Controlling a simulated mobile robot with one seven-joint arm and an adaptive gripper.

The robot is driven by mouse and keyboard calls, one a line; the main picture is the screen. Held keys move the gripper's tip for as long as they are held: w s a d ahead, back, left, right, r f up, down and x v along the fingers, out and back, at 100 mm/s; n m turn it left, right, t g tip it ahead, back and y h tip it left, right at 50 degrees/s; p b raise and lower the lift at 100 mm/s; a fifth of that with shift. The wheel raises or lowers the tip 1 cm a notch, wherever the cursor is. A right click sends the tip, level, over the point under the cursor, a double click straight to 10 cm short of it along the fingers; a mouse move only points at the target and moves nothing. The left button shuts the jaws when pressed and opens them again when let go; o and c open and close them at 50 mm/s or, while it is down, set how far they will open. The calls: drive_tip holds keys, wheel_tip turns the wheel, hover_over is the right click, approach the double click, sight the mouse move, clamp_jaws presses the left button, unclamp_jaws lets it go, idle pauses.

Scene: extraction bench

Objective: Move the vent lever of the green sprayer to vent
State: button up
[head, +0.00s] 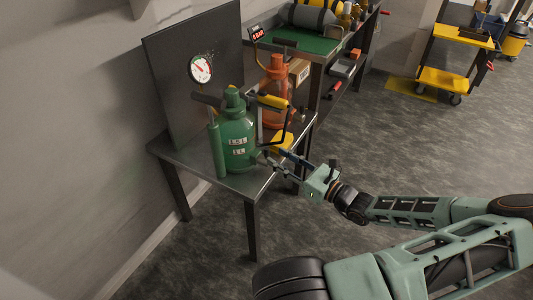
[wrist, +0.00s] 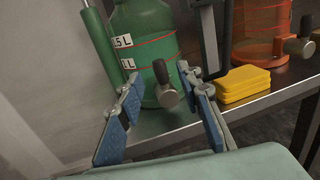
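The green sprayer (head: 236,130) stands upright on a metal bench, marked with litre labels. It also fills the upper middle of the wrist view (wrist: 150,52). My gripper (head: 271,157) reaches in from the right at the sprayer's lower right side. In the wrist view my gripper (wrist: 160,84) is open, its blue-padded fingers on either side of the valve. I cannot tell whether either fingertip touches it.
An orange sprayer (head: 275,98) stands behind the green one, with its own valve (wrist: 300,46). Yellow blocks (wrist: 243,83) lie beside the green sprayer. A round gauge (head: 201,69) is on the dark panel (head: 180,50).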

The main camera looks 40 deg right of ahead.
sight(269, 153)
drive_tip(key=w, duration=0.2)
drive_tip(key=w+a+b, duration=0.1)
drive_tip(key=w, duration=0.2)
drive_tip(key=shift+w+a, duration=0.1)
drive_tip(key=shift+w, duration=0.25)
drive_tip(key=shift+c, duration=0.7)
clamp_jaws()
